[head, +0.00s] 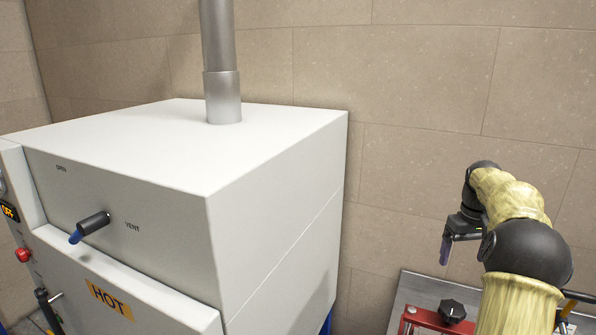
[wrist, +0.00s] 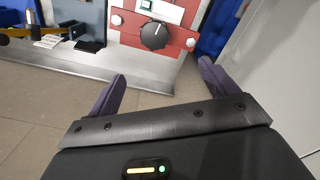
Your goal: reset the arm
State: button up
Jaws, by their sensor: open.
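My gripper (wrist: 162,88) is open, and nothing shows between its two purple fingers in the wrist view. In the head view my gripper (head: 446,246) hangs at the end of my bent arm, at the right, pointing down. My arm has yellowish sleeves and dark joints. Below and beyond the fingers in the wrist view is a red frame (wrist: 178,33) with a black knob (wrist: 155,35). The fingers are apart from it. The knob also shows in the head view (head: 452,310), below my arm.
A large white oven-like machine (head: 275,230) fills the left, with a HOT label (head: 109,300), a vent lever (head: 92,224), a red button (head: 23,255) and a metal pipe (head: 221,60) on top. A grey metal bench surface (head: 420,288) lies at lower right. A tiled wall stands behind.

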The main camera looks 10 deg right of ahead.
jog(key=s+a+f+t, duration=0.1)
jog(key=s+a+f, duration=0.1)
jog(key=a, duration=0.8)
jog(key=s+a+f, duration=0.1)
jog(key=a+f, duration=0.2)
jog(key=a, duration=0.7)
jog(key=s+a+f, duration=0.3)
jog(key=s+a, duration=0.3)
jog(key=s, duration=0.2)
jog(key=s+a+f+t, duration=0.1)
jog(key=s+a+f, duration=0.2)
jog(key=s+a, duration=0.3)
jog(key=s, duration=0.3)
jog(key=shift+s+a+f+t, duration=0.15)
jog(key=shift+a+f+t, duration=0.05)
jog(key=shift+t, duration=0.1)
